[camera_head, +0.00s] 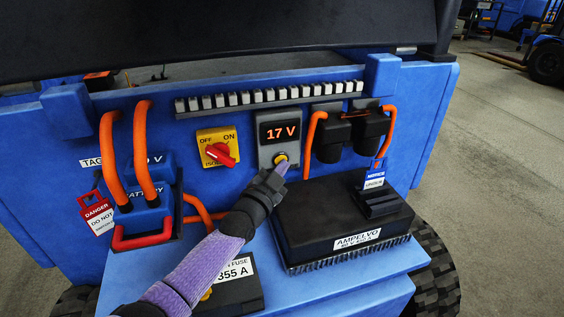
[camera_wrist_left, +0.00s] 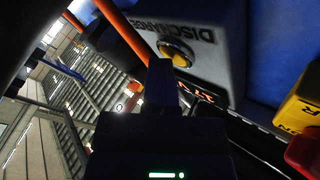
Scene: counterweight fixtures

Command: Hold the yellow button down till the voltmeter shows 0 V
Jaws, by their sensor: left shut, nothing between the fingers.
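The yellow button (camera_head: 281,157) sits on a grey panel below the voltmeter (camera_head: 280,132), whose orange digits read 17 V. In the left wrist view the yellow button (camera_wrist_left: 178,53) shows beside the word DISCHARGE, and part of the display (camera_wrist_left: 198,93) is visible. My left gripper (camera_head: 279,170) is shut and empty, with its fingertips right at the button's lower edge. In the wrist view the closed fingers (camera_wrist_left: 161,72) overlap the button's edge. I cannot tell whether they touch it or whether it is pressed in. My right gripper is not in view.
A yellow isolator plate with a red knob (camera_head: 221,154) is left of the voltmeter. Orange cables (camera_head: 112,160) rise from the battery connector at left. Black connectors (camera_head: 350,132) sit at right. A black finned controller box (camera_head: 335,220) stands below right, close to my gripper.

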